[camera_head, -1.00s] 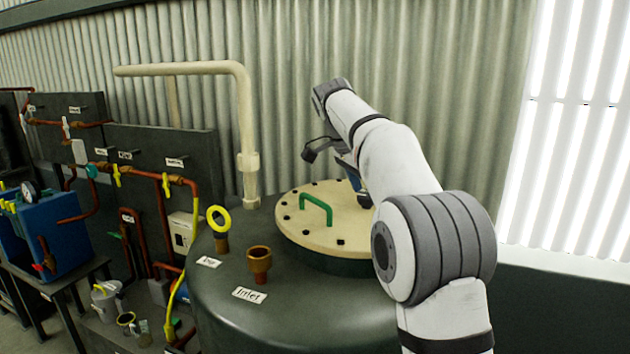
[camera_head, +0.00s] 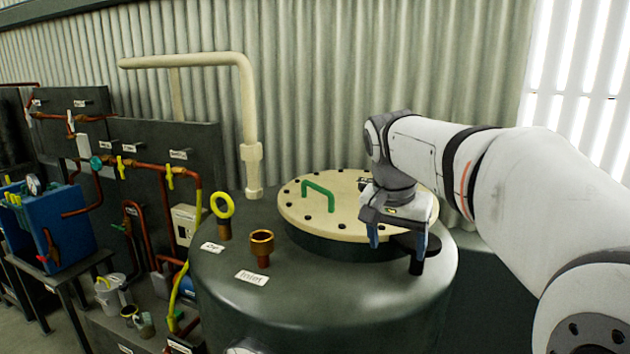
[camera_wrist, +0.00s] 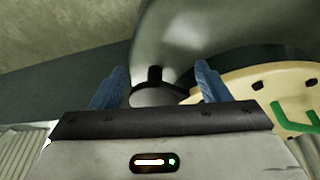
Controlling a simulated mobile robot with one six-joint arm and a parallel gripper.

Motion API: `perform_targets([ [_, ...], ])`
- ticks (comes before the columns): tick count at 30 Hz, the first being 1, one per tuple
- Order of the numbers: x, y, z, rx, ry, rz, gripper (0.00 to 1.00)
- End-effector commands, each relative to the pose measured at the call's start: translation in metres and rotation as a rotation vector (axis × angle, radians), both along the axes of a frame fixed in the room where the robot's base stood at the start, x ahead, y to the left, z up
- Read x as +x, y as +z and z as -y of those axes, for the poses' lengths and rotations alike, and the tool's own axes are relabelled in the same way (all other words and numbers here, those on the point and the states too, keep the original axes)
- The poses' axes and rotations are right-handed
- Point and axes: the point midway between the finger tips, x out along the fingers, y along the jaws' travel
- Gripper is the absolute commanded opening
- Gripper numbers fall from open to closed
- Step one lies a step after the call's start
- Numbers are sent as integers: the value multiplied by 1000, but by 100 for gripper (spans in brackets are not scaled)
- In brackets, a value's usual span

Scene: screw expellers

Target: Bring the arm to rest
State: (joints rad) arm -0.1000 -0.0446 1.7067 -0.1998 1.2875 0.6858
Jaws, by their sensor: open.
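My gripper (camera_head: 397,240) hangs over the right part of the tank's top, its blue fingers pointing down. It is open, and I see nothing held. It also shows in the wrist view (camera_wrist: 160,88), with its fingers spread apart. A dark piece (camera_head: 415,246) shows by the right finger in the head view; I cannot tell whether it belongs to my arm. My arm reaches in from the right edge, with its forearm nearly level. Part of the cream lid (camera_head: 330,222) is hidden behind my gripper.
The dark green tank (camera_head: 325,295) bears a green lid handle (camera_head: 318,188), a yellow ring (camera_head: 222,205) and a brass inlet (camera_head: 262,246). A cream pipe (camera_head: 190,61) rises behind it. Pipe panels (camera_head: 150,140) stand left. A corrugated wall (camera_head: 400,70) closes the back.

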Motion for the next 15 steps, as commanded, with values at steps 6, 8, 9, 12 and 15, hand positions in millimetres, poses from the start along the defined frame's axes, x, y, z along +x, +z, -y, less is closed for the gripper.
perform_targets([
  [6, -95, -71, 7, 25, 270, 5, 69],
  [8, -119, -92, 8, 27, 339, 11, 69],
  [9, -133, -105, 8, 29, 379, 15, 69],
  [12, -164, -135, 7, 29, 464, 26, 69],
  [15, -183, -156, 6, 26, 522, 35, 69],
])
